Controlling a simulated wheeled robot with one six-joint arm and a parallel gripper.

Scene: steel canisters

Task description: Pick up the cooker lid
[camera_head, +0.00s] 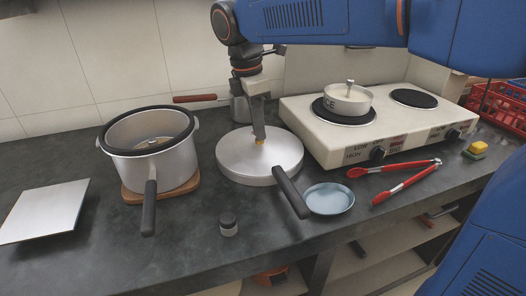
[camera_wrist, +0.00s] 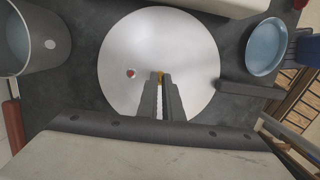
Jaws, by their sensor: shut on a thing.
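The cooker lid (camera_head: 243,165) is a round silver disc with a long black handle, and it lies on or just above the dark counter between the pot and the stove. It fills the middle of the wrist view (camera_wrist: 190,55). My gripper (camera_head: 259,140) comes down from above onto the lid's centre. In the wrist view its fingers (camera_wrist: 160,84) are shut on a small yellowish knob at the middle of the lid. The fingers hide most of the knob. I cannot tell whether the lid touches the counter.
The silver pot (camera_head: 172,165) with a black rim stands on a wooden board at the left. A two-plate stove (camera_head: 340,145) with a small white pot (camera_head: 348,100) is at the right. A blue dish (camera_head: 329,199) and red tongs (camera_head: 405,182) lie close to the lid's handle.

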